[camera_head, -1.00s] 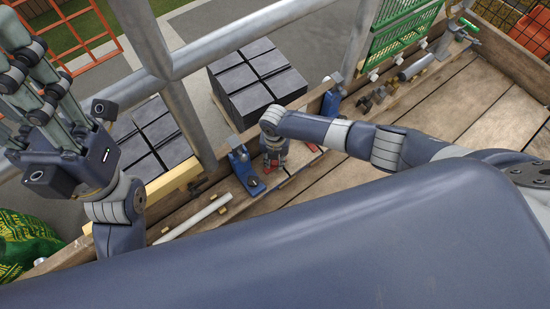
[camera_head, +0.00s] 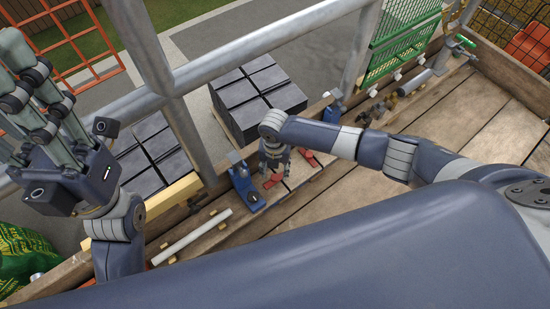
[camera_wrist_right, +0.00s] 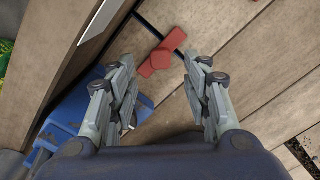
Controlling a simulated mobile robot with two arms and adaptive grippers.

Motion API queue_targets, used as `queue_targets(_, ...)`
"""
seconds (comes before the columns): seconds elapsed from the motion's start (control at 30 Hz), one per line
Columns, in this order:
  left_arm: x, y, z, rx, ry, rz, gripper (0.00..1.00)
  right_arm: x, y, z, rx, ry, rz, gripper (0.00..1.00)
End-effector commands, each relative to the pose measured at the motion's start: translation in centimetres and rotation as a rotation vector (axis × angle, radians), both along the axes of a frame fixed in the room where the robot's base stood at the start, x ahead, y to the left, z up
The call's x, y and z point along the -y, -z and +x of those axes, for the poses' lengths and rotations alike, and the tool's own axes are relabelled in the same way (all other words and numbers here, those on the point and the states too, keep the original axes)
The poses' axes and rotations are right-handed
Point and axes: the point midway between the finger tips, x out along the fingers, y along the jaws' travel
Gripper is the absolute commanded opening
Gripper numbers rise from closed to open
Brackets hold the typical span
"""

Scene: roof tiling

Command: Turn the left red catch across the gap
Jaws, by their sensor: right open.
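Two red catches lie on the wooden boards in the head view. The left red catch (camera_head: 271,181) is just below my right gripper (camera_head: 273,168), and the right red catch (camera_head: 308,157) is beyond it to the right. In the right wrist view, a red catch (camera_wrist_right: 162,54) lies ahead of my right gripper (camera_wrist_right: 158,72), between the lines of its two fingers. The fingers are apart and nothing is between them. A dark gap (camera_wrist_right: 148,25) runs up to this catch. My left gripper (camera_head: 45,125) is raised at the left, away from the boards; its jaw state is unclear.
A blue clamp (camera_head: 243,188) stands left of the catches, and another blue fixture (camera_head: 331,108) stands farther back. A white tube (camera_head: 192,238) lies at the front left. Metal rails and stacks of dark tiles (camera_head: 255,98) are beyond the board edge. The right-hand boards (camera_head: 455,125) are clear.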

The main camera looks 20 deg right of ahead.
Motion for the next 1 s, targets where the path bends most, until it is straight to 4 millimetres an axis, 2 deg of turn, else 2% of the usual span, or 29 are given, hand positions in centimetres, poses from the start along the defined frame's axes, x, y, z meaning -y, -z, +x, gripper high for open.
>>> queue_targets(0.2,0.0,0.0,0.0,0.001,0.000,0.000,0.40,0.1,-4.0,0.0,0.002,-0.003,-0.001,0.45)
queue_targets(0.4,0.0,0.0,0.0,0.001,0.000,-0.001,0.40,0.0,-6.5,0.0,0.000,-0.002,0.000,0.45)
queue_targets(0.57,0.0,0.0,0.0,0.001,0.000,-0.001,0.40,0.0,-7.2,-0.1,0.000,-0.001,-0.001,0.45)
queue_targets(1.0,0.0,-0.1,0.0,0.001,0.000,0.000,0.40,0.0,-7.2,-0.1,-0.001,-0.001,-0.001,0.45)
